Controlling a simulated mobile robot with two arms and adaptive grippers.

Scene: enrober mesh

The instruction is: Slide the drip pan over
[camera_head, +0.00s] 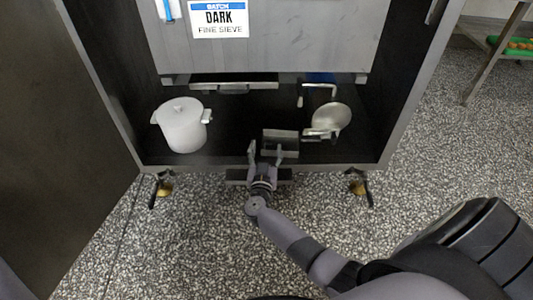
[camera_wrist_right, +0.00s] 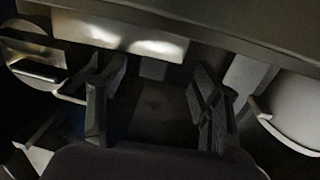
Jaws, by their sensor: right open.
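I cannot tell for sure which part is the drip pan. A wide metal bar (camera_head: 235,87) lies low at the back of the dark cabinet floor, under the grey panel. A small grey metal block (camera_head: 281,138) stands just beyond my right gripper (camera_head: 266,155). My right gripper is open at the cabinet's front edge, its fingers pointing inward, with nothing seen between them. In the right wrist view, the open fingers (camera_wrist_right: 160,105) frame dark floor, with a bright metal strip (camera_wrist_right: 120,38) above them. My left gripper is not in view.
A white lidded pot (camera_head: 182,127) stands at the left of the cabinet floor. A round metal pan or sieve (camera_head: 331,117) lies at the right. A dark bar (camera_head: 237,177) shows below the front edge. Cabinet side walls bound both sides.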

